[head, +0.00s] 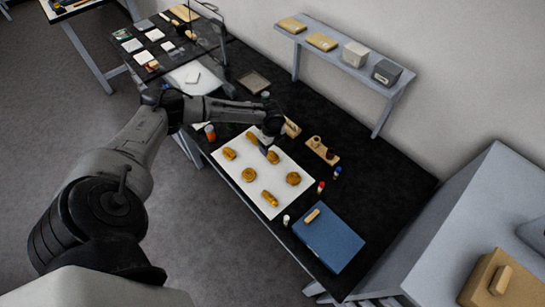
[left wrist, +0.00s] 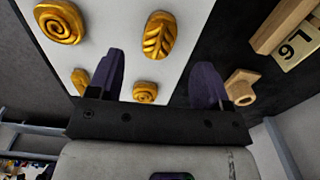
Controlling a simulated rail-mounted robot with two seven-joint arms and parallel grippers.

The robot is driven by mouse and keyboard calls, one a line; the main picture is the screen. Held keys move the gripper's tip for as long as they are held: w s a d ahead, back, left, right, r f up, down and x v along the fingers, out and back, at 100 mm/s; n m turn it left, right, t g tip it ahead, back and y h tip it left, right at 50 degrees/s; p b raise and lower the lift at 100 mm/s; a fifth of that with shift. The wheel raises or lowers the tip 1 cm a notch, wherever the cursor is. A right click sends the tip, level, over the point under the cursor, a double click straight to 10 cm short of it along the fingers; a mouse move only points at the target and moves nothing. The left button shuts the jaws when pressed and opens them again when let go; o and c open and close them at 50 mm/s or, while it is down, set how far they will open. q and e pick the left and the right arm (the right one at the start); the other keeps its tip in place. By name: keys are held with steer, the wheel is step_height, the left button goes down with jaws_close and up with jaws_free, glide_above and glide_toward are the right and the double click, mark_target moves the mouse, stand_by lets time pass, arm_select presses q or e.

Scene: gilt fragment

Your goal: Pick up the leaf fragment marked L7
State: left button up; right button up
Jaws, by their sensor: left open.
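Several gold fragments lie on a white sheet (head: 222,170) on the black bench. In the left wrist view, one gold fragment with leaf-like veins (left wrist: 160,35) lies beyond my fingertips, in line with the gap between them. Others carry spirals, such as the spiral fragment (left wrist: 60,22) at upper left. I can read no L7 mark on any fragment. My left gripper (head: 266,149) is over the sheet's upper right part, close to one gold fragment (head: 273,157). Its jaws (left wrist: 158,62) are open with nothing between them. My right gripper is not in view.
A wooden block with a numbered tag (left wrist: 297,46) stands beside the sheet. A wooden holder (head: 322,151), small capped bottles and a blue box (head: 329,237) are to the right. A wall shelf (head: 340,58) holds several boxes behind the bench.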

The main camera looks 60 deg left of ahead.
mark_target(272, 154)
arm_select(q)
steer(key=shift+d+f, duration=0.15)
steer(key=shift+f, duration=1)
steer(key=shift+d+f, duration=0.1)
steer(key=shift+f, duration=1.8)
steer(key=shift+c, duration=0.4)
steer(key=c, duration=0.9)
